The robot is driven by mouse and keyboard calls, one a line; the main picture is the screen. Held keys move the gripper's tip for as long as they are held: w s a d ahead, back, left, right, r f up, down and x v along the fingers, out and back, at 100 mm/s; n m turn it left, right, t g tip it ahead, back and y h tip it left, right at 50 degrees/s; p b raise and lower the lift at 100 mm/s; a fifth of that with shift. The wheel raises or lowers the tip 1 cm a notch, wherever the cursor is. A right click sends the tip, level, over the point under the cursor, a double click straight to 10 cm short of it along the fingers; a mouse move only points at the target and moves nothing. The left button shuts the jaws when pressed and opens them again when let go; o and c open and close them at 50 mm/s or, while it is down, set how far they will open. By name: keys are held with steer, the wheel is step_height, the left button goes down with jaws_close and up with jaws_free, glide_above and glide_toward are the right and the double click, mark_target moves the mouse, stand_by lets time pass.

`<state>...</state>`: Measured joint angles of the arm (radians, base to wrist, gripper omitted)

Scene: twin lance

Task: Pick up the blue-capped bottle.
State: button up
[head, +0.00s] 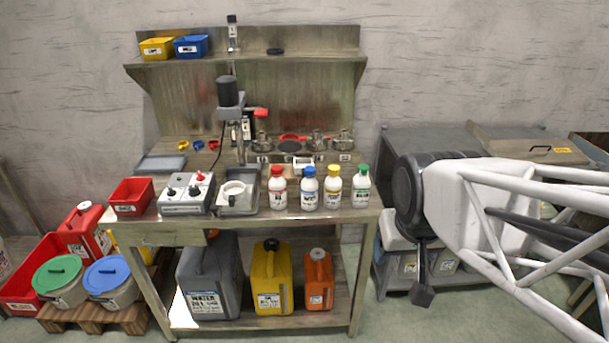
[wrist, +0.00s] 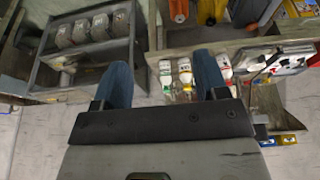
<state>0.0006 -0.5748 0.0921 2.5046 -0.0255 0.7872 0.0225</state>
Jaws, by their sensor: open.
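The green-capped bottle (head: 361,187) is at the right end of the row. My gripper (wrist: 160,70) is open and empty in the wrist view, its two blue fingers spread. The bottles are beyond the fingers, and the right finger seems to hide the blue-capped one. In the head view my arm is right of the bench, apart from the bottles.
The metal bench (head: 270,214) also holds a red bin (head: 131,195), a grey control box (head: 186,194) and a grey tray (head: 238,206) with a white cup. A drill-like stand (head: 231,100) rises behind. A side cabinet (head: 425,140) stands right of the bench. Canisters fill the lower shelf.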

steer(key=w+a+f+t, duration=0.1)
steer(key=w+t, duration=0.1)
steer(key=w, duration=0.6)
steer(key=w+f+t, duration=0.2)
steer(key=w, duration=0.5)
steer(key=n+t+y, duration=0.2)
steer(key=t, duration=0.4)
glide_toward(311, 176)
steer(key=s+d+r, duration=0.2)
steer(key=d, duration=0.2)
steer(key=w+a+f+t+y, duration=0.1)
steer(key=w, duration=0.1)
steer(key=w+a+f+t+y, duration=0.1)
steer(key=w+f, duration=0.1)
steer(key=w+a+f+n+t, duration=0.1)
steer(key=w, duration=0.1)
steer(key=shift+a+f+y, duration=0.15)
steer(key=shift+f+y, duration=0.15)
steer(key=shift+y, duration=0.1)
steer(key=shift+w+a+f+t, duration=0.3)
steer(key=shift+f, duration=0.15)
steer(key=shift+x, duration=1.3)
steer(key=shift+w, duration=0.1)
steer(key=shift+x, duration=2.5)
